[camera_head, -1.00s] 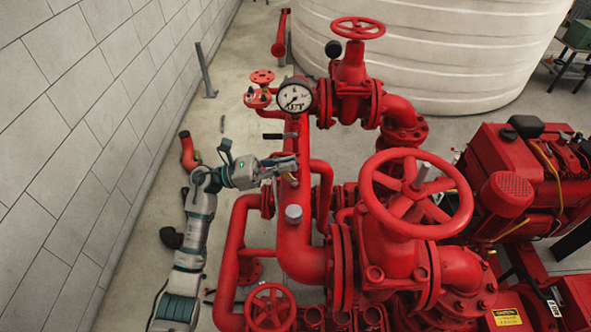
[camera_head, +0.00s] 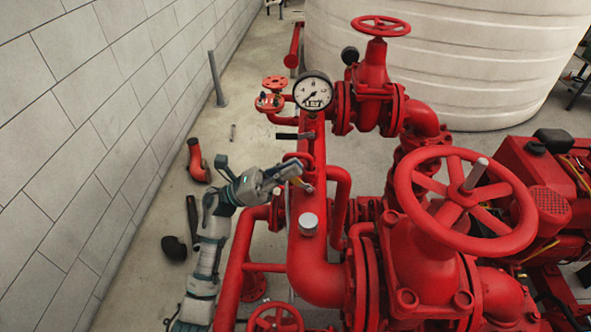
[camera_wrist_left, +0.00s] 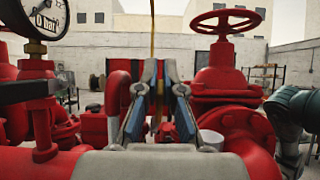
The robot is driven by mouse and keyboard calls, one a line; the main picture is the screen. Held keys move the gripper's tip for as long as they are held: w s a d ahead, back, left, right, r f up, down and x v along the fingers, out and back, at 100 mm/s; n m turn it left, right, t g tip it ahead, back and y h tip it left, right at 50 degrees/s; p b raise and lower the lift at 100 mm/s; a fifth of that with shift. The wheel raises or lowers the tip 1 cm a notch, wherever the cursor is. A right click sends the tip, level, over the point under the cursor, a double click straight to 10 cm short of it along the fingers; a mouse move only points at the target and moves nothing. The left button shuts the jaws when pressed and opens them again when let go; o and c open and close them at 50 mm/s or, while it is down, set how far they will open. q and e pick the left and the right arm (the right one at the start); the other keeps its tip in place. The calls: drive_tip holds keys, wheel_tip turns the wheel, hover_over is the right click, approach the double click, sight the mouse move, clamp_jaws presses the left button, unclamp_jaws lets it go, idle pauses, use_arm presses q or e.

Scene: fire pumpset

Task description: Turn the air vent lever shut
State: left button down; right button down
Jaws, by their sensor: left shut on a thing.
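My left gripper (camera_head: 296,171) reaches from the left to the upright red pipe (camera_head: 308,245), below the pressure gauge (camera_head: 313,91). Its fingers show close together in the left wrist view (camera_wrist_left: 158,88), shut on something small. A small brass-coloured lever (camera_head: 307,187) shows right at the fingertips in the head view. It appears to be the thing gripped, though the fingers hide most of it. Its exact angle is hard to tell. My right gripper is not in view.
A black-handled lever (camera_head: 288,136) sits just below the gauge. A large red handwheel (camera_head: 470,200) and red pump parts fill the right. A thin red pipe (camera_head: 340,200) runs close right of the gripper. A block wall (camera_head: 80,130) stands left, with some bare floor between.

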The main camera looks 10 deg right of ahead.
use_arm(q)
drive_tip(key=shift+f, duration=0.25)
drive_tip(key=c, duration=1.3)
unclamp_jaws()
drive_tip(key=shift+w+a, duration=0.1)
drive_tip(key=shift+w, duration=0.1)
drive_tip(key=shift+r, duration=0.1)
drive_tip(key=v, duration=1.2)
